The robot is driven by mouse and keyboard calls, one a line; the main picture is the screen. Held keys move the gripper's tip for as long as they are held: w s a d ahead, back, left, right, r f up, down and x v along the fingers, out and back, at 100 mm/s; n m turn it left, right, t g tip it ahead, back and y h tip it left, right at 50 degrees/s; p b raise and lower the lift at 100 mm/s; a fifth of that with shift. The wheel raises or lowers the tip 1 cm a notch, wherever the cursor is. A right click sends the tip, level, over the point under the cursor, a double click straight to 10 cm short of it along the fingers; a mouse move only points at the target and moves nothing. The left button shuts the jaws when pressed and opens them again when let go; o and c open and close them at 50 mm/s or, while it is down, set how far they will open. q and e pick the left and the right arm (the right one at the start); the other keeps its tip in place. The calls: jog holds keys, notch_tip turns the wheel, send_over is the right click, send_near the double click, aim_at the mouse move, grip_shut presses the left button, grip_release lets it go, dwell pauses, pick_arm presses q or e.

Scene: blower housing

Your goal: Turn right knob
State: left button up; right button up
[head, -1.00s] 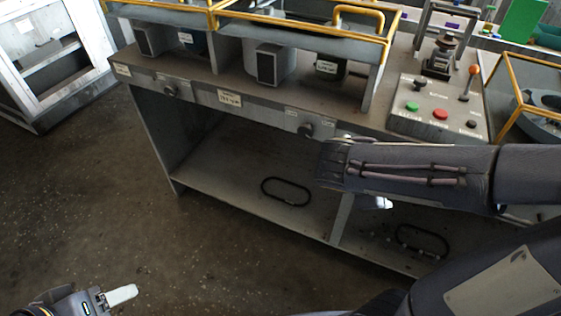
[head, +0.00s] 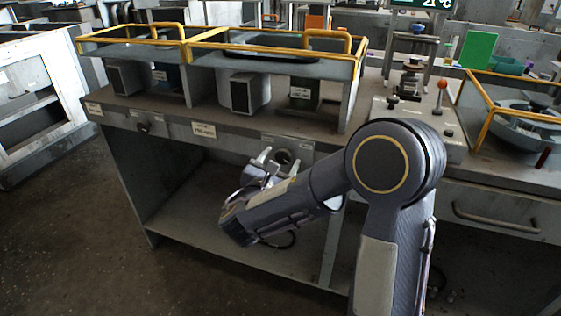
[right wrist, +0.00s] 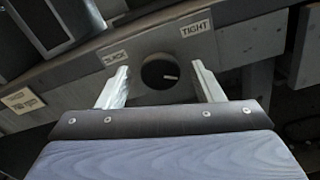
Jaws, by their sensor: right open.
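The right knob (head: 283,157) is a dark round knob on the front rail of the bench, just beyond my right gripper (head: 274,156) in the head view. In the right wrist view the knob (right wrist: 160,71) shows a pale pointer line aimed to the right. A label reading TIGHT (right wrist: 195,28) is at its upper right, and another label sits at its upper left. My right gripper (right wrist: 161,84) is open, with one finger on each side of the knob; I cannot tell whether they touch it. The left knob (head: 145,128) is further left on the same rail. My left gripper is out of view.
Yellow-railed housings (head: 270,45) stand on the bench top above the rail. A control panel (head: 450,132) is to the right, partly behind my right arm. An open shelf (head: 190,235) lies below. A white cabinet (head: 40,95) stands at the left.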

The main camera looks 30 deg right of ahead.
jog(key=shift+w+d, duration=0.25)
jog(key=shift+d, duration=0.1)
jog(key=c, duration=1)
jog(key=shift+o, duration=0.2)
jog(key=shift+f+m+b, duration=0.2)
jog(key=shift+m+b, duration=0.2)
jog(key=shift+b, duration=0.4)
jog(key=m+b, duration=0.4)
jog(key=b, duration=0.2)
jog(key=shift+f, duration=0.1)
jog(key=shift+r+m+b, duration=0.2)
jog(key=shift+m+b, duration=1.1)
jog(key=shift+b, duration=0.1)
jog(key=o, duration=1)
jog(key=shift+c, duration=0.2)
